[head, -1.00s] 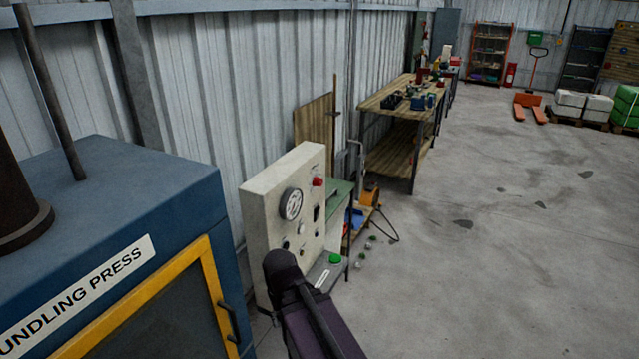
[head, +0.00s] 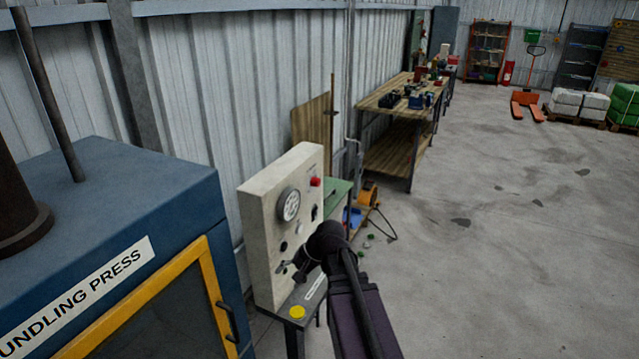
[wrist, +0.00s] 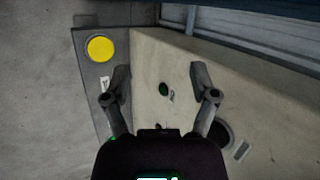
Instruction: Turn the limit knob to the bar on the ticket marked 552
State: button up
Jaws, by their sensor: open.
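A cream control panel (head: 262,232) stands beside the blue press, with a round gauge (head: 289,204), a red button (head: 316,182) and small dark controls on its face. I cannot tell which control is the limit knob. My gripper (head: 290,268) is in front of the lower panel face. Contact cannot be told. A white printed strip (head: 315,286) lies on the shelf; no 552 is readable.
A yellow button (head: 297,312) sits on the grey shelf below the panel; it also shows in the wrist view (wrist: 100,49). The blue bundling press (head: 130,215) stands close on the left. A wooden workbench (head: 385,105) is behind. The floor on the right is open.

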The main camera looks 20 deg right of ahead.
jog(key=w+d+r+m+t+y, duration=0.3)
jog(key=w+d+r+m+t, duration=0.3)
jog(key=d, duration=0.4)
jog(key=m+t+p, duration=0.1)
jog(key=m+t, duration=0.5)
jog(key=m, duration=0.2)
send_near(319, 183)
jog(key=v, duration=0.4)
jog(key=shift+w+d+n+y, duration=0.1)
jog(key=shift+d+n+y, duration=0.2)
jog(key=shift+y, duration=0.1)
jog(key=shift+w+a, duration=0.1)
jog(key=x, duration=1.3)
jog(key=shift+w+a+f, duration=0.2)
jog(key=shift+a, duration=0.1)
grip_shut()
